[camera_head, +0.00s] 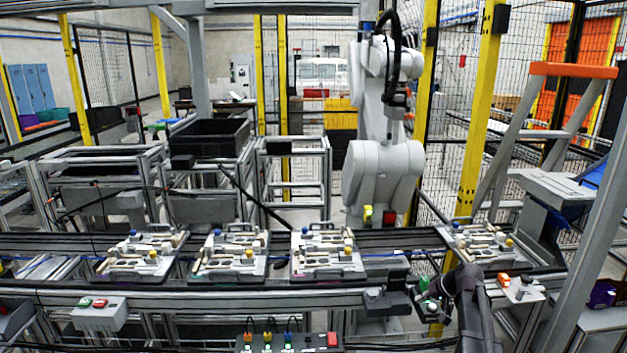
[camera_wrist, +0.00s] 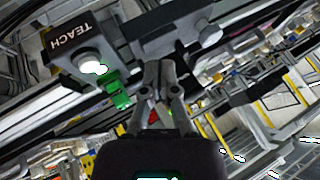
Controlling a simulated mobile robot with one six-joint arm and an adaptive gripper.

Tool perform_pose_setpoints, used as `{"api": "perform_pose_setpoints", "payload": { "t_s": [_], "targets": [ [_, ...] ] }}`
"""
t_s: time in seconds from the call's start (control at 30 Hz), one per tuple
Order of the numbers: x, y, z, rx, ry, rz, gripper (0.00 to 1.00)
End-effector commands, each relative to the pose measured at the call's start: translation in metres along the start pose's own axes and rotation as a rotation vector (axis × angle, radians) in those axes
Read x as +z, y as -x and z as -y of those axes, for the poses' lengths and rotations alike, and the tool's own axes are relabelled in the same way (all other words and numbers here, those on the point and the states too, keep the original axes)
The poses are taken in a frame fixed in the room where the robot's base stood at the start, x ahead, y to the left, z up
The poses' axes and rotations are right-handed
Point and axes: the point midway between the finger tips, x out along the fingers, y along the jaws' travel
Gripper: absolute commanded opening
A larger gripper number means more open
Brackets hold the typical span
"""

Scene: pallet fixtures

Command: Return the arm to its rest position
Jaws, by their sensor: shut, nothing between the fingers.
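My dark arm (camera_head: 470,300) reaches up from the lower right of the head view, bent at the elbow. My gripper (camera_head: 425,296) is at its left end, in front of the conveyor's near rail; its fingers are small there. In the wrist view my gripper (camera_wrist: 163,72) points up the picture, its two grey fingers together with nothing between them. A box marked TEACH (camera_wrist: 75,45), with a lit white button, is left of the fingertips. A green part (camera_wrist: 117,88) lies beside it. I cannot tell whether the fingers touch anything.
Several pallet fixtures (camera_head: 325,252) stand along the conveyor (camera_head: 290,293). A large white robot arm (camera_head: 383,165) stands behind it. A control box with coloured plugs (camera_head: 288,342) is at the bottom edge. A yellow post (camera_head: 478,120) and a slanted grey frame (camera_head: 597,230) rise on the right.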

Motion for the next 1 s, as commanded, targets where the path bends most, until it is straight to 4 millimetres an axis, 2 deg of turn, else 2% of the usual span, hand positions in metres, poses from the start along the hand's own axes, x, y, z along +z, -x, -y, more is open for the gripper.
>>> {"api": "perform_pose_setpoints", "payload": {
  "t_s": [0.03,0.1,0.3,0.6,0.8,1.0],
  "targets": [
    [0.019,-0.004,0.016,0.014,0.008,0.035,0.00],
    [0.041,-0.011,0.034,0.042,0.015,0.087,0.00],
    [0.106,-0.021,0.077,0.146,0.037,0.232,0.00],
    [0.198,-0.015,0.122,0.339,0.069,0.399,0.00],
    [0.235,-0.007,0.136,0.440,0.080,0.453,0.00],
    [0.245,-0.004,0.140,0.479,0.083,0.469,0.00]
  ]
}}
